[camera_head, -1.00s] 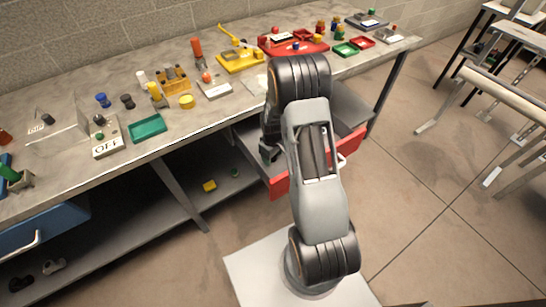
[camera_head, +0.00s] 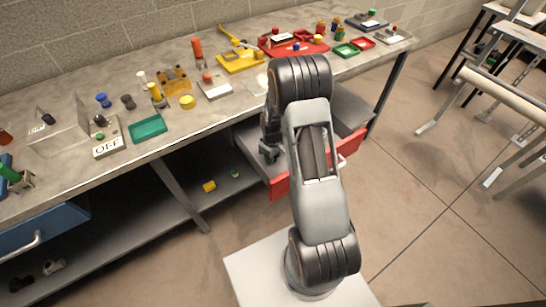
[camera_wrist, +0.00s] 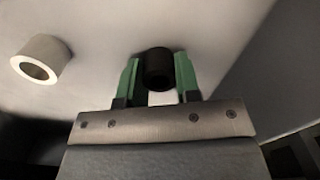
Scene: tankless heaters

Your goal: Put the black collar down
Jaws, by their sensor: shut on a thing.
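The black collar (camera_wrist: 158,68) is a short dark ring between the green fingers of my gripper (camera_wrist: 159,82) in the wrist view. The fingers are shut on it, one on each side. A pale surface lies behind it; I cannot tell whether the collar touches it. In the head view my gripper (camera_head: 268,153) is at the open red-fronted drawer (camera_head: 280,187) under the bench. The collar cannot be made out there, and my arm hides much of the drawer.
A white collar (camera_wrist: 42,60) lies on the pale surface to the left in the wrist view. The bench top (camera_head: 215,120) above holds many small objects, including a green tray (camera_head: 148,128). A yellow block (camera_head: 209,186) lies on the lower shelf.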

